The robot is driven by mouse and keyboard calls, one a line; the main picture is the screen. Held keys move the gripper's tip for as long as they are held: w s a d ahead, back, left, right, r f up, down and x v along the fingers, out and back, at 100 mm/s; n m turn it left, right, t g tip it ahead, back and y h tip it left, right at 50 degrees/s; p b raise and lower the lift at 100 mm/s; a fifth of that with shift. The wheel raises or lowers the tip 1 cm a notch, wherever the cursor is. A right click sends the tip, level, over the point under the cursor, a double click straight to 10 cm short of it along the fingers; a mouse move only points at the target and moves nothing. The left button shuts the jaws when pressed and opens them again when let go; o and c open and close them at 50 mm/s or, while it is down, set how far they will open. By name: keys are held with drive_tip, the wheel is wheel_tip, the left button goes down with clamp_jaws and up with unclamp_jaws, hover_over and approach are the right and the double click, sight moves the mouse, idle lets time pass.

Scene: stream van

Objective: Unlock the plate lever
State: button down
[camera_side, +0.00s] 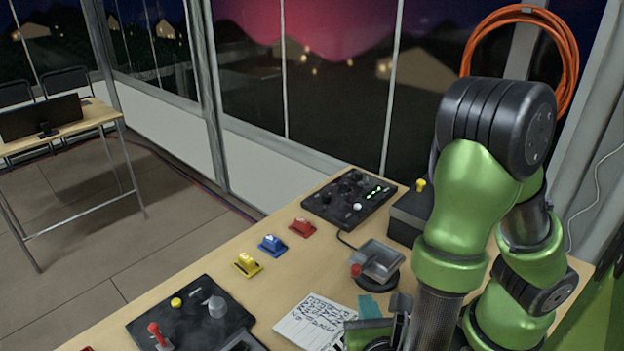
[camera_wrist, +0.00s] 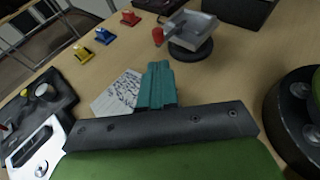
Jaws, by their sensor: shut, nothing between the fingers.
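The plate device is a square grey plate (camera_side: 376,260) on a round black base, and it also shows at the top of the wrist view (camera_wrist: 189,28). A lever with a red knob (camera_side: 356,270) sticks out at its left side; the red knob also shows in the wrist view (camera_wrist: 157,36). My gripper (camera_wrist: 158,72) has teal fingers, which are shut and empty. In the side view my gripper (camera_side: 369,305) is in front of the plate device, apart from the knob. My arm hides part of the table on the right.
A handwritten paper (camera_side: 313,322) lies left of my gripper. Yellow (camera_side: 247,264), blue (camera_side: 271,245) and red (camera_side: 302,227) switches line the table's left edge. A black control panel (camera_side: 350,198) lies behind, and a joystick box (camera_side: 190,315) stands at front left.

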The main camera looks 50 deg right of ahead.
sight(355, 273)
drive_tip(key=x, duration=0.3)
drive_tip(key=r+x, duration=0.1)
drive_tip(key=x, duration=0.2)
drive_tip(key=shift+w+d+r, duration=0.1)
drive_tip(key=shift+w+d, duration=0.05)
drive_tip(key=shift+w, duration=0.1)
drive_tip(key=shift+w+m+g+h, duration=0.25)
drive_tip(key=shift+m+g+h, duration=0.45)
drive_tip(key=shift+m, duration=0.1)
drive_tip(key=shift+w+m+g, duration=0.1)
drive_tip(key=shift+m+g, duration=0.2)
